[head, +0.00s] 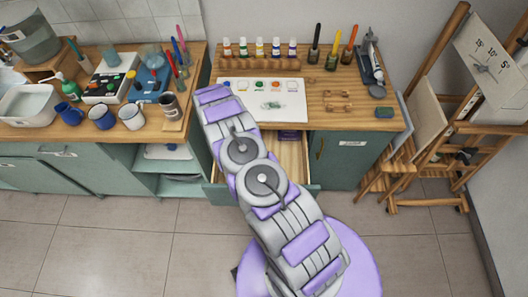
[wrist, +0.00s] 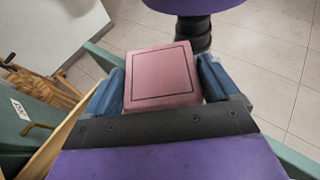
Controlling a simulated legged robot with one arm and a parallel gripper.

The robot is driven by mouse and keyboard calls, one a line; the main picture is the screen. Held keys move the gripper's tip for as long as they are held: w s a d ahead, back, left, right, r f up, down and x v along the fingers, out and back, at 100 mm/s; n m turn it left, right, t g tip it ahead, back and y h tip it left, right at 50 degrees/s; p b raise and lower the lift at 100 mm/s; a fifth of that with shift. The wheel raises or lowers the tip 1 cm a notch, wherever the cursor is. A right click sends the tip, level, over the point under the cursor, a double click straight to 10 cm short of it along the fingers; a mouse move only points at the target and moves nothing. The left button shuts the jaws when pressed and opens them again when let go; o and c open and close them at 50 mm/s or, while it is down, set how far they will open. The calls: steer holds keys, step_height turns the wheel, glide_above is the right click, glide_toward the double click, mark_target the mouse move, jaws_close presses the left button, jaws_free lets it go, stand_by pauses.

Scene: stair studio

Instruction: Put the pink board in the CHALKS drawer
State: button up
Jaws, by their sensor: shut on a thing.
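The pink board (wrist: 160,76) is a small flat square with a dark outline. It shows in the wrist view, between the two blue fingers of my gripper (wrist: 162,80), which is shut on it. In the head view my arm hides the board and the gripper. An open wooden drawer (head: 292,160) with a green front sticks out of the cabinet below the right worktop, partly behind my arm. No CHALKS label is readable on it. In the wrist view a wooden edge (wrist: 50,158), likely the drawer's side, runs at lower left.
The worktop (head: 345,115) above the drawer holds a white palette sheet (head: 285,108), paint bottles and a stand. A closed green cabinet door (head: 338,165) is right of the drawer. Easels (head: 440,140) stand at the right. Floor in front is clear.

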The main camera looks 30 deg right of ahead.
steer(key=w+d+f+n+t+h+b, duration=0.25)
steer(key=d+f+n+h, duration=0.3)
steer(key=d, duration=0.35)
steer(key=w+d+f+n+t+h+b, duration=0.25)
steer(key=d+f+n+t+h, duration=0.2)
steer(key=d+f, duration=0.35)
steer(key=f, duration=0.1)
steer(key=a+f, duration=0.1)
steer(key=f, duration=0.1)
steer(key=shift+w+a+g, duration=0.1)
steer(key=shift+a+g, duration=0.05)
steer(key=shift+g, duration=0.25)
steer(key=shift+f+b, duration=0.3)
steer(key=shift+f, duration=0.05)
steer(key=shift+d+f, duration=0.2)
steer(key=shift+f, duration=0.05)
steer(key=f, duration=0.2)
steer(key=d+f+b, duration=0.1)
steer(key=shift+d+f, duration=0.1)
steer(key=shift+f, duration=0.3)
steer(key=shift+a+f, duration=0.2)
steer(key=shift+a, duration=0.05)
steer(key=shift+a+r, duration=0.15)
steer(key=shift+a, duration=0.3)
steer(key=shift+d+f+b, duration=0.4)
steer(key=shift+f, duration=0.3)
steer(key=shift+a, duration=0.1)
steer(key=o, duration=0.8)
steer(key=shift+s+a, duration=0.15)
steer(key=shift+s, duration=0.1)
